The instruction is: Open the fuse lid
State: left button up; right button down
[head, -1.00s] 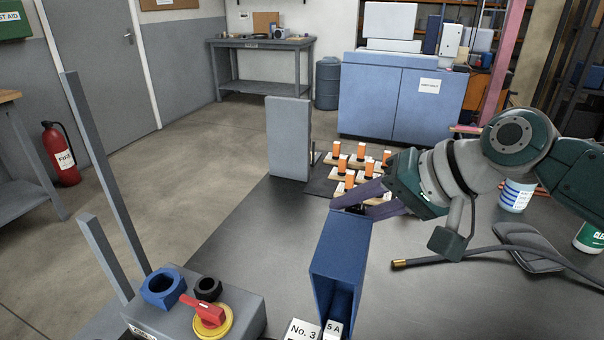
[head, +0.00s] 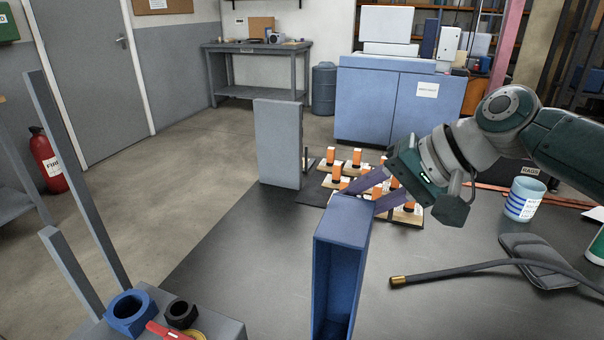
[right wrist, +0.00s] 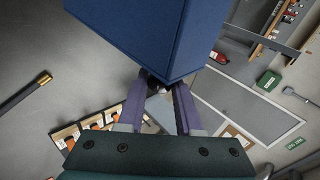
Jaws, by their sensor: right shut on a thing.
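A tall blue hollow piece (head: 343,236), which looks like the fuse lid, stands at the front centre in the head view. Its open side faces me, and its lower end is cut off by the picture edge. My right gripper (head: 358,197) is shut on its upper far edge, with purple-grey fingers reaching in from the right. In the right wrist view the blue piece (right wrist: 150,30) fills the top middle, and the fingertips of my right gripper (right wrist: 158,82) meet its lower corner. The fuse is not visible. My left gripper is not in view.
A grey box with a blue ring (head: 130,313), a black ring (head: 181,314) and a red handle (head: 168,331) is at lower left. A grey upright panel (head: 278,143) and several orange-topped pieces (head: 354,158) stand behind.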

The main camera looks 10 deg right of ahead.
jog(key=c, duration=0.6)
grip_release()
jog(key=shift+a, duration=0.1)
jog(key=shift+s+r, duration=0.15)
jog(key=p+v, duration=0.2)
jog(key=v, duration=0.7)
jog(key=shift+s+d+r, duration=0.1)
jog(key=shift+d, duration=0.15)
